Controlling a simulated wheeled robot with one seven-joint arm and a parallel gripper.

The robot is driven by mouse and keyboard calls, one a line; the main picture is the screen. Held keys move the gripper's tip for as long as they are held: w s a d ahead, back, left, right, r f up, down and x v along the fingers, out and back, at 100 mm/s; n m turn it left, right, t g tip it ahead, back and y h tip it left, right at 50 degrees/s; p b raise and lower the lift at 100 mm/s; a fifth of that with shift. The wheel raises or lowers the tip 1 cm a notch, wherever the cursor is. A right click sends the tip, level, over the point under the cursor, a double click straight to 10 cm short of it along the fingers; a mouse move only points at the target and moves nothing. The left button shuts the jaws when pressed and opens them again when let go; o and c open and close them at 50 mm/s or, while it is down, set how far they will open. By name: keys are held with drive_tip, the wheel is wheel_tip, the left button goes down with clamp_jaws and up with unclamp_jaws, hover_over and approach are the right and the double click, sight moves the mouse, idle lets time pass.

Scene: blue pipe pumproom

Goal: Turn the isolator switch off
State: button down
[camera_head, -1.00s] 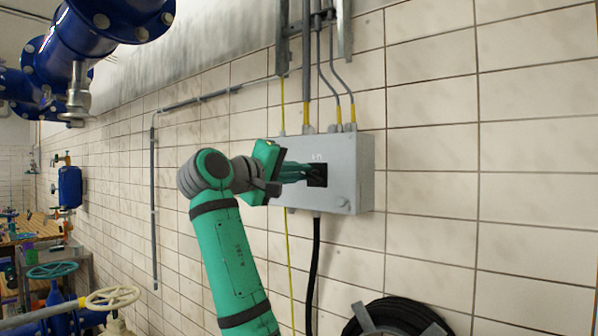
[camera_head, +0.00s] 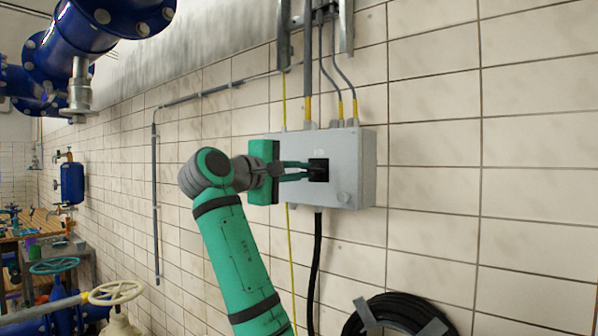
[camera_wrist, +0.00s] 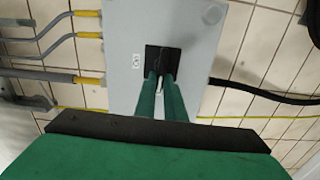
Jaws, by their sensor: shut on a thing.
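The isolator switch (camera_head: 318,170) is a black square with a handle on the front of a grey wall box (camera_head: 350,150).
Grey conduits with yellow ends (camera_head: 307,105) enter the box top. A round knob (camera_head: 343,197) is on the box's lower right. Blue pipes (camera_head: 110,25) hang at upper left.

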drive_tip(key=shift+d+f, duration=0.15)
drive_tip(key=shift+d, duration=0.25)
drive_tip(key=c, duration=1.8)
unclamp_jaws()
drive_tip(key=shift+d, duration=0.15)
drive_tip(key=shift+c, duration=0.2)
drive_tip(key=shift+s+a, duration=0.15)
drive_tip(key=shift+a, duration=0.3)
drive_tip(key=v, duration=1)
drive_tip(key=shift+s, duration=0.15)
